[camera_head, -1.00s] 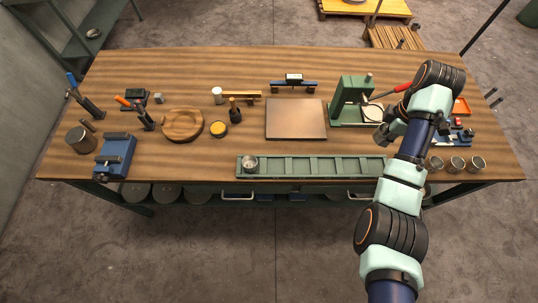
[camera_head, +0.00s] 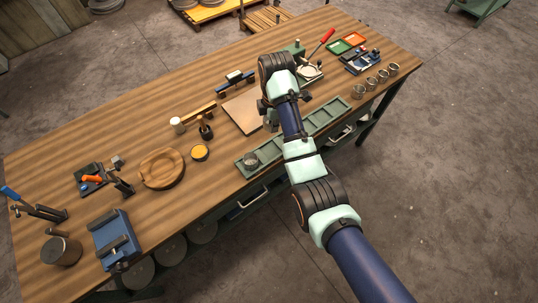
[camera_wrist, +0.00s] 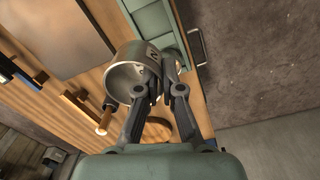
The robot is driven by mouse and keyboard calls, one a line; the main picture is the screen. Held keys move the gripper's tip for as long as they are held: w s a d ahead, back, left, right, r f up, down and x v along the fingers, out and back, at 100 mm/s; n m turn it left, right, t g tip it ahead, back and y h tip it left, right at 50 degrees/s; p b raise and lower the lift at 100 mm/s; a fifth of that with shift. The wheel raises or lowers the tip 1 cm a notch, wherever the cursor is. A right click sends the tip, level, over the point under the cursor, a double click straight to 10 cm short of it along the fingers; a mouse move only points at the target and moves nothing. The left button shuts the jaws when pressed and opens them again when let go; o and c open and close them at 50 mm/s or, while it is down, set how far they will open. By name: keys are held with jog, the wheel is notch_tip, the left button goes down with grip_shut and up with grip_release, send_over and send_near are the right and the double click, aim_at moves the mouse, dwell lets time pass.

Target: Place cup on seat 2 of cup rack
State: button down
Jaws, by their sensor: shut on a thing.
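A metal cup (camera_wrist: 130,72) with a dark mark like a "2" on its side is held in my gripper (camera_wrist: 158,82). The fingers are shut on its wall near the rim, and the cup is tilted in the wrist view. In the head view the held cup (camera_head: 271,122) shows as a small grey shape below my gripper (camera_head: 268,107), partly hidden by my arm. The long green cup rack (camera_head: 317,122) lies along the table's front edge. Another cup (camera_head: 251,160) stands in its left-end seat. The other visible seats look empty; my arm hides the middle of the rack.
Several metal cups (camera_head: 371,83) stand in a row at the right of the table (camera_head: 110,140). A flat board (camera_head: 240,112) lies behind the rack. A green press (camera_head: 298,50) is beyond my arm.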

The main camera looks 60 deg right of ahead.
aim_at(272, 156)
notch_tip(272, 156, down, 16)
jog(key=shift+a+b, duration=0.15)
jog(key=shift+b, duration=0.95)
jog(key=shift+f, duration=0.1)
jog(key=c, duration=1.3)
grip_release()
notch_tip(272, 156, up, 12)
jog(key=shift+s+a+r+p, duration=0.1)
jog(key=shift+s+r+p, duration=0.05)
jog(key=shift+p, duration=1)
